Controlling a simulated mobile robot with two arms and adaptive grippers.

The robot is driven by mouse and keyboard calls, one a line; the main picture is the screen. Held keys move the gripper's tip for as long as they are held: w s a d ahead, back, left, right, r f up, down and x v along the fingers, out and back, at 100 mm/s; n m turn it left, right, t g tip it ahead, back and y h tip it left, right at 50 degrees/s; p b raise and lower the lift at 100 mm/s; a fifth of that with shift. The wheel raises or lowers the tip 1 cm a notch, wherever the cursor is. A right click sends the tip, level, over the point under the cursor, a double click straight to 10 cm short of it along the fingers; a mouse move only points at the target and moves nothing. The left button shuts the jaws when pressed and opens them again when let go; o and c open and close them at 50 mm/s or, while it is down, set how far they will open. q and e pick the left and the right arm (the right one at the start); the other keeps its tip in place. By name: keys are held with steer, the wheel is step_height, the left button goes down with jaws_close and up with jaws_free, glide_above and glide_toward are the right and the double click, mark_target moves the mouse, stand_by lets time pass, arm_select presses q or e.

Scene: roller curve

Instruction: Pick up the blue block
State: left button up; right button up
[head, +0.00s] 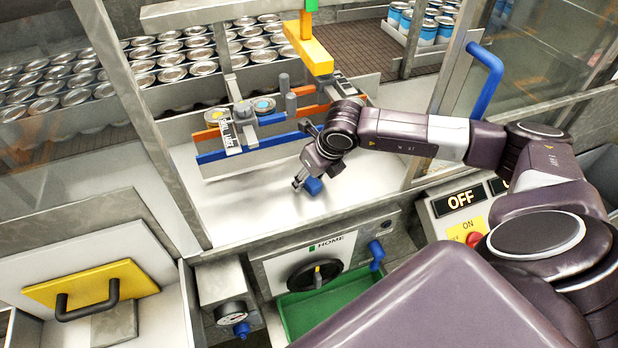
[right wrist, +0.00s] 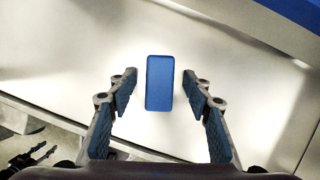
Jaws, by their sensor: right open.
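The blue block (right wrist: 160,83) lies on the pale metal surface. In the right wrist view it stands between the two fingers of my right gripper (right wrist: 158,95), with a gap on each side. The fingers are open and do not touch it. In the head view the blue block (head: 313,186) shows at the fingertips of my right gripper (head: 306,183), partly hidden by it. My left gripper is not in either view.
Blue and orange rails (head: 258,142) stand behind the block, below a yellow hanging part (head: 308,48). Metal posts and glass panels frame the opening. A green tray (head: 310,308) and a control box with a red button (head: 474,239) are in front. Bare surface (head: 240,205) lies left of the block.

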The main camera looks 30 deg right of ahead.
jaws_close()
stand_by(0.3)
steer(key=shift+r, duration=0.1)
